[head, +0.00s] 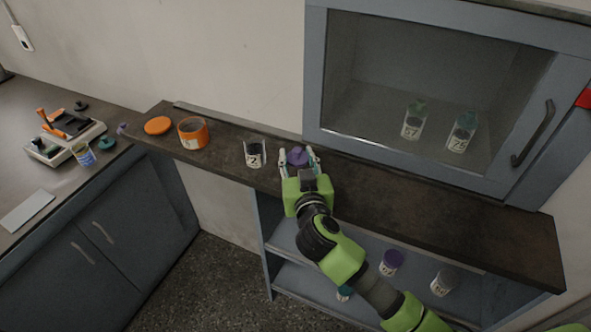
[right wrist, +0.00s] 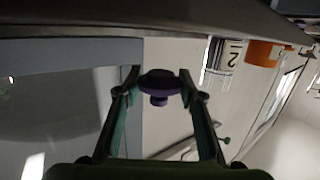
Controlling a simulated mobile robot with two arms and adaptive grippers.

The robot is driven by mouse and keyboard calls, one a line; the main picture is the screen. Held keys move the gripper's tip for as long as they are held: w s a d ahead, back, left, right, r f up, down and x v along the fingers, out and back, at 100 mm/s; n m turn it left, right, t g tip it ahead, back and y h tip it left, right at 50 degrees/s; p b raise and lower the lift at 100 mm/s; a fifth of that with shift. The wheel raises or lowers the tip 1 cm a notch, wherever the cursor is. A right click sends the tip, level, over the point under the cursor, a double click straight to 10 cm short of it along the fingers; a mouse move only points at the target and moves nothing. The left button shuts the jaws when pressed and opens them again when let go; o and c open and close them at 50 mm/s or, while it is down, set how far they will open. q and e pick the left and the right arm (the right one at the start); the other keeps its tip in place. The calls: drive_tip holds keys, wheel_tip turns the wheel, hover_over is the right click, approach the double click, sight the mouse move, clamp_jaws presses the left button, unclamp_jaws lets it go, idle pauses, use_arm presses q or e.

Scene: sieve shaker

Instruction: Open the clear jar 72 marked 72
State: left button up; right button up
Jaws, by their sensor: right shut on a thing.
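A clear jar (head: 255,153) with dark contents stands upright on the dark counter ledge; a "2" shows on its label, the rest is not readable. No lid shows on it. It also appears in the right wrist view (right wrist: 227,57), showing a "2". My right gripper (head: 299,157) is just right of this jar, shut on a purple lid (head: 297,155). In the right wrist view the purple lid (right wrist: 159,84) sits between the fingertips, its knob showing, with no jar attached. My left gripper is not in view.
An orange jar (head: 193,133) and an orange lid (head: 158,125) are at the ledge's left end. A glass-front cabinet (head: 400,150) holds two jars. A purple-lidded jar (head: 391,262) and a grey-lidded jar (head: 442,281) stand on the shelf below. The ledge is clear on the right.

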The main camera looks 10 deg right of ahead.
sight(295, 173)
drive_tip(key=shift+w+a+f, duration=0.1)
drive_tip(key=shift+w+f, duration=0.4)
drive_tip(key=shift+f, duration=0.15)
drive_tip(key=shift+w+f+b, duration=0.1)
drive_tip(key=shift+f+b, duration=0.5)
drive_tip(key=shift+f, duration=1)
drive_tip(key=o, duration=1.2)
drive_tip(key=shift+f, duration=0.15)
drive_tip(key=shift+o, duration=0.2)
